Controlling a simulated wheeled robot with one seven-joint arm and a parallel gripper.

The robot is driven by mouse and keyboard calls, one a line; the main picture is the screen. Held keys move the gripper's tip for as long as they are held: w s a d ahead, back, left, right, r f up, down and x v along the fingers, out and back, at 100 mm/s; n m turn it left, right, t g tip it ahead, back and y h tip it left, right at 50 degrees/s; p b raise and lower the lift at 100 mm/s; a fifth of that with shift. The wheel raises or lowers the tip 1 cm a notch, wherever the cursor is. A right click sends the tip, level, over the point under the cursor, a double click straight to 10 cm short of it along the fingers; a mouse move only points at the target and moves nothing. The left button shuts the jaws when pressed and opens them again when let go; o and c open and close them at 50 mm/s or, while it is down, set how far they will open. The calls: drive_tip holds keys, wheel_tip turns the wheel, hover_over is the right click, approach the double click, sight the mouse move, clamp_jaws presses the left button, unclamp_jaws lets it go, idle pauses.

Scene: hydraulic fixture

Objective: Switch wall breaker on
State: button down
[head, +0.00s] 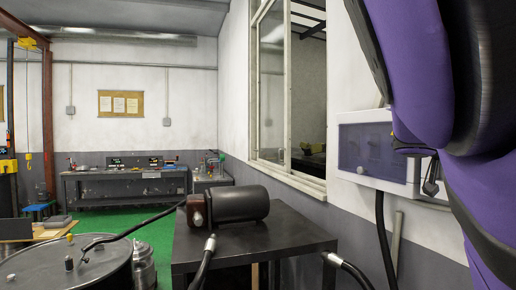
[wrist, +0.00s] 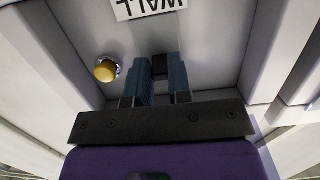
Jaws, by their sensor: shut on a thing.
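The wall breaker box (head: 375,150) is a light grey case with a bluish see-through window on the wall at the right of the head view. In the wrist view a white label (wrist: 148,8) reads "WALL" upside down. A small dark breaker switch (wrist: 159,64) sits below that label. My gripper (wrist: 160,76) is shut on it, with one blue finger on each side. The fingers partly hide the switch, so I cannot tell its position. In the head view my purple arm covers the right part of the box.
A yellow round button (wrist: 105,70) sits left of my fingers. Raised side walls of the box flank my gripper in the wrist view. In the head view a black table (head: 250,240) holds a dark motor-like cylinder (head: 240,204). A black cable (head: 384,240) hangs below the box.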

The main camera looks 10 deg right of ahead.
drive_tip(key=shift+r, duration=0.1)
idle(0.5)
drive_tip(key=c, duration=1)
unclamp_jaws()
drive_tip(key=shift+c, duration=0.2)
drive_tip(key=shift+a, duration=0.15)
